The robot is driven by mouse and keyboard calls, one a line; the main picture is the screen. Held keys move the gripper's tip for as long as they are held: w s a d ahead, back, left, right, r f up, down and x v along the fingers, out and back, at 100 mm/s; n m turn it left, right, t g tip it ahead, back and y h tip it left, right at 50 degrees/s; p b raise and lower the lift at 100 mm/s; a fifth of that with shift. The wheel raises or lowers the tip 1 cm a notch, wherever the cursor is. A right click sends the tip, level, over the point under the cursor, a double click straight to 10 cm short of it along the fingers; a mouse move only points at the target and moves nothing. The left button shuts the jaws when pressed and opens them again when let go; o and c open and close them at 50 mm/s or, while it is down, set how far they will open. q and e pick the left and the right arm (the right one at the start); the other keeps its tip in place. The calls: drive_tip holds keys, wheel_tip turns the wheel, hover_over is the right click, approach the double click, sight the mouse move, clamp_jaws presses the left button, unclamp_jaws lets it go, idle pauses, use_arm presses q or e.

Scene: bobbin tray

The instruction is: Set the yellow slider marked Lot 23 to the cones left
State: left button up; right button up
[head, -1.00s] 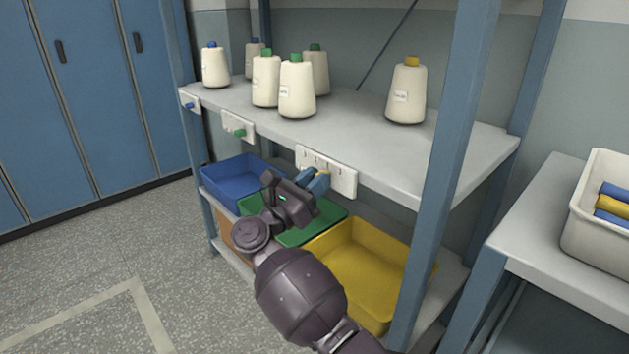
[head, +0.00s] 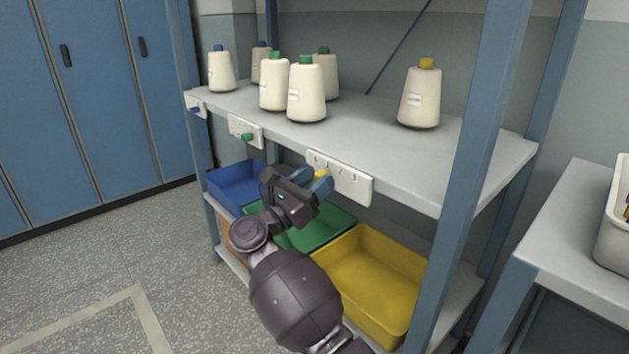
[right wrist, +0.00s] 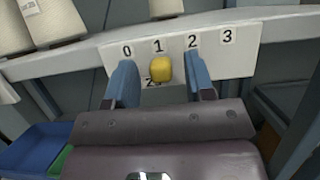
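The white slider plate (head: 345,180) on the shelf's front edge carries the marks 0, 1, 2 and 3. It also shows in the right wrist view (right wrist: 230,65). Its yellow slider knob (right wrist: 166,67) stands just below the 1; a small label behind it is mostly hidden. My right gripper (right wrist: 161,82) is open, with one blue finger on each side of the knob and a gap on both sides. In the head view the right gripper (head: 318,183) is at the plate's left part. One cone with a yellow top (head: 420,97) stands on the shelf. My left gripper is not visible.
Several white cones with green or blue tops (head: 306,95) stand on the shelf's left part. Plates with a green knob (head: 246,137) and a blue knob (head: 195,109) are further left. Blue (head: 232,187), green (head: 337,222) and yellow (head: 370,262) bins sit below.

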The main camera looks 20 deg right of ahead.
drive_tip(key=v, duration=1.1)
drive_tip(key=shift+d, duration=0.1)
